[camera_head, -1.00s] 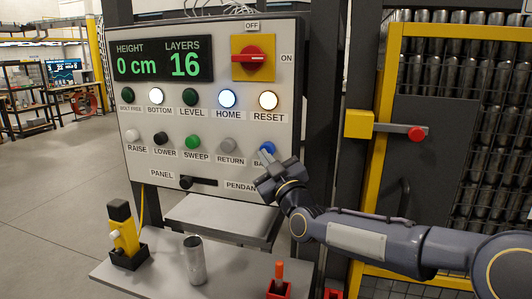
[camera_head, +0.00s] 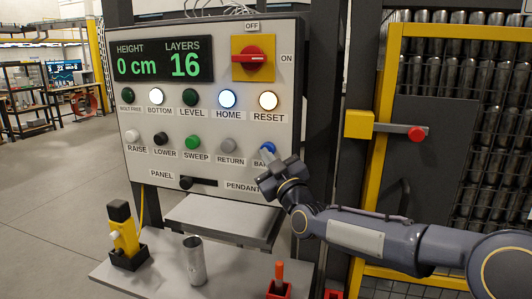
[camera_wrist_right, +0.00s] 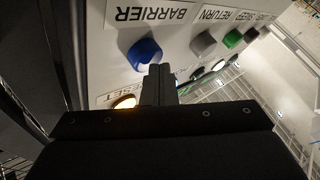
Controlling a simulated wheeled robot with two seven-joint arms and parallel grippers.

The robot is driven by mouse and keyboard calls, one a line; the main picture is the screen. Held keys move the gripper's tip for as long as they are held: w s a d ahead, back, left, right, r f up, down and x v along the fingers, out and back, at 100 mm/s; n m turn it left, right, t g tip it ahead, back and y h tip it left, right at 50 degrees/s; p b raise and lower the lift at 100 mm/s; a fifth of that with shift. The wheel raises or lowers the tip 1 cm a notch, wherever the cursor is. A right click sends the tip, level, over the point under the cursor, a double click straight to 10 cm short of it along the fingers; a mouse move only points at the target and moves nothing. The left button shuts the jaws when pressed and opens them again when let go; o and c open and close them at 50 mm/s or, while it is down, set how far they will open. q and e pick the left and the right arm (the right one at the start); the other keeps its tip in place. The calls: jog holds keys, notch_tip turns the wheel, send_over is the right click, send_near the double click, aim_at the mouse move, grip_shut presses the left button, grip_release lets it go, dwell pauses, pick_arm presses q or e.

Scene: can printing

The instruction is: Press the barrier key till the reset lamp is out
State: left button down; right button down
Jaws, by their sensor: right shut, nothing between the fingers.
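The blue barrier key (camera_head: 267,148) is on the panel's lower row, at its right end, and its label is partly hidden by my right gripper. My right gripper (camera_head: 272,168) is shut and empty, just below and in front of the key. In the right wrist view the closed fingertips (camera_wrist_right: 160,70) are close beside the blue key (camera_wrist_right: 144,54); I cannot tell whether they touch. The reset lamp (camera_head: 268,100) above the key is lit white. It also glows in the right wrist view (camera_wrist_right: 124,101). My left gripper is not in view.
The panel (camera_head: 217,120) also has lit bottom and home lamps and a red rotary switch (camera_head: 253,58). The display (camera_head: 163,61) reads 0 cm and 16 layers. A metal can (camera_head: 194,262) and a yellow-black device (camera_head: 124,235) stand on the shelf below. A yellow-framed cage is at right.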

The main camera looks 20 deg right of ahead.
jog(key=shift+w+d, duration=0.3)
jog(key=shift+w, duration=0.05)
dwell(0.3)
dwell(0.4)
jog(key=shift+s+a+f+b, duration=0.1)
jog(key=shift+s+a+b, duration=0.65)
jog(key=shift+s, duration=0.35)
jog(key=s+a, duration=0.1)
jog(key=s, duration=0.1)
jog(key=s+a+b, duration=0.1)
jog(key=s, duration=0.1)
jog(key=shift+a, duration=0.4)
